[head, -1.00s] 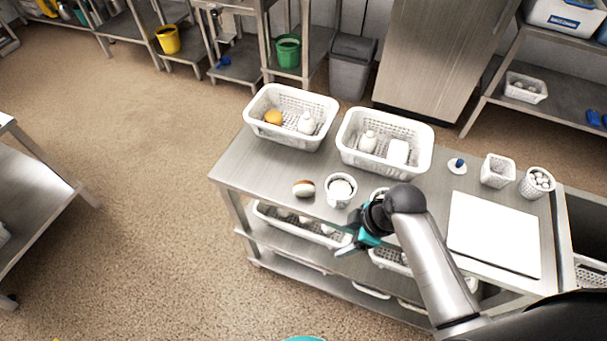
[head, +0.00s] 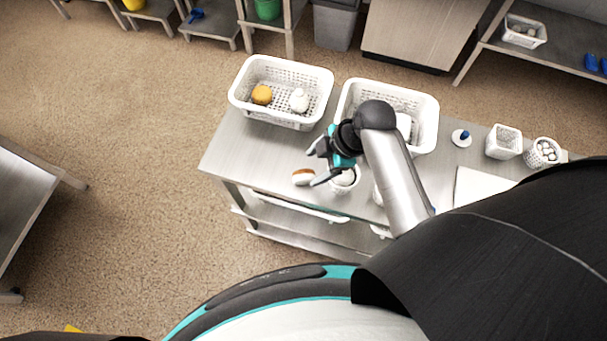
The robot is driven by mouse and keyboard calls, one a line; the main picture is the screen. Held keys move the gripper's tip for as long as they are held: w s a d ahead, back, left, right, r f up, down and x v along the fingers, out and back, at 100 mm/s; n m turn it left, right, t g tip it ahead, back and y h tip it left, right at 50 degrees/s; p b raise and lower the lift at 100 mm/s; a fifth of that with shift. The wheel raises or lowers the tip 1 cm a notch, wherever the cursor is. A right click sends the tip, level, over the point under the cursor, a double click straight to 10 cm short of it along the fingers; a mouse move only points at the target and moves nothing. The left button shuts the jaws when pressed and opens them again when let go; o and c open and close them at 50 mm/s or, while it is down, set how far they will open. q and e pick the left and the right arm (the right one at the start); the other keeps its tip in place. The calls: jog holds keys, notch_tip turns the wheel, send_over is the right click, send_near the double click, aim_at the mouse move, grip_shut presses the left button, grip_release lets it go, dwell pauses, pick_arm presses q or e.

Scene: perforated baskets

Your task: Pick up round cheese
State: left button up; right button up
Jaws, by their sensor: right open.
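A round orange-yellow item that looks like the round cheese (head: 262,95) lies in the left white perforated basket (head: 268,119). A small white-and-brown rounded item (head: 303,177) lies on the steel table near its front edge; I cannot tell surely what it is. My right gripper (head: 315,165) is open and empty above the table, with its fingers pointing left, close to the white-and-brown item. It is to the right of and nearer than the orange-yellow item. My right arm covers part of the right basket and a small white cup. My left gripper is not in view.
A white bottle-like item (head: 299,100) stands in the left basket. The right white basket (head: 425,125) stands beside it. Small white containers (head: 504,142) and a blue-handled item (head: 462,137) sit at the table's right. The table's left end (head: 224,150) is clear.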

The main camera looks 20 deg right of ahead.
aim_at(306, 174)
jog(key=shift+x, duration=1.45)
jog(key=b+x, duration=0.1)
jog(key=x, duration=0.3)
jog(key=shift+d, duration=0.2)
jog(key=shift+a+f, duration=0.15)
jog(key=shift+f, duration=0.4)
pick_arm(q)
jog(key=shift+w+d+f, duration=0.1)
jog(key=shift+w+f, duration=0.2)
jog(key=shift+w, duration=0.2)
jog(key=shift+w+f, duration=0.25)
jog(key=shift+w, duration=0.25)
pick_arm(e)
grip_shut()
